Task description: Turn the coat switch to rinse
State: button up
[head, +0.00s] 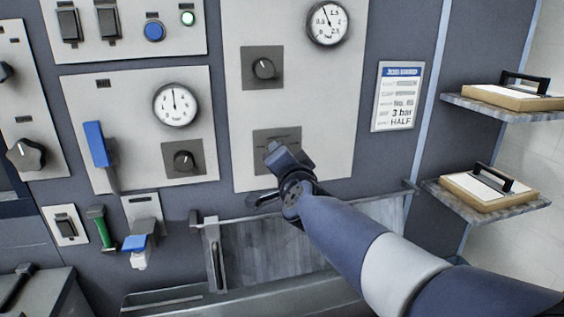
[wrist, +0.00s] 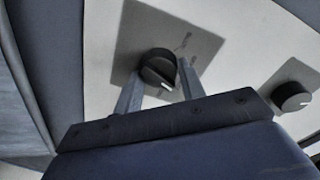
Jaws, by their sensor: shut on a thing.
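A round black knob (wrist: 157,66) sits on a grey square plate (wrist: 185,30) in the wrist view. Its markings are too blurred to read, so I cannot confirm that it is the coat switch. My gripper (wrist: 160,84) has one finger on each side of this knob and is shut on it. In the head view my gripper (head: 275,150) is at the lower grey plate (head: 291,134) of the right-hand white panel. There it hides the knob and most of the plate.
Another knob (head: 264,68) sits above, below a gauge (head: 327,22). The left panel has a gauge (head: 175,104), a knob (head: 183,159) and a blue lever (head: 96,143). A job card (head: 397,96) hangs at right, beside shelves (head: 500,207) holding handled boards. A trough (head: 265,255) lies below.

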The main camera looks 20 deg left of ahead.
jog(key=shift+d+f+m+b, duration=0.1)
jog(key=shift+m+b, duration=1.4)
jog(key=shift+m, duration=3.1)
jog(key=shift+g+y, duration=0.3)
jog(key=shift+y, duration=0.1)
jog(key=o, duration=1)
jog(key=p+v, duration=0.1)
jog(key=v, duration=0.9)
jog(key=shift+s+d, duration=0.2)
jog(key=shift+s, duration=0.15)
